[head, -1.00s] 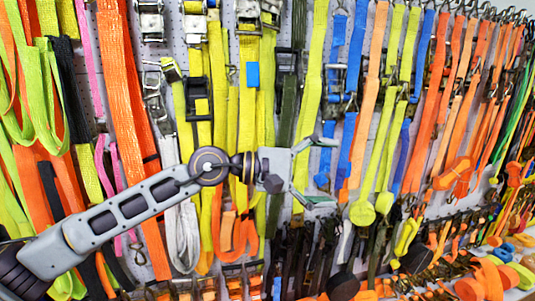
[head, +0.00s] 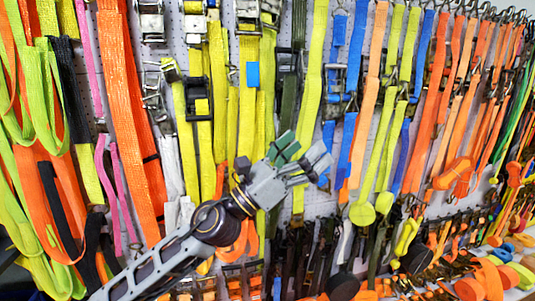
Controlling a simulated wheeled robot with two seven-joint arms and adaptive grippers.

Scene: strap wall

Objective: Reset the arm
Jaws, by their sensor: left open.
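My left gripper (head: 302,160) is near the middle of the head view, on a grey arm that comes in from the lower left. It points up and to the right. Its two fingers, with green pads showing, stand apart with nothing between them. The gripper shows in front of yellow and dark green straps; I cannot tell its distance from them. My right gripper is not in view.
A pegboard wall hung with straps fills the view: wide orange straps (head: 128,120) at left, yellow straps with metal buckles in the middle, and blue straps (head: 357,100) right of the gripper. Several orange items (head: 485,278) lie at lower right.

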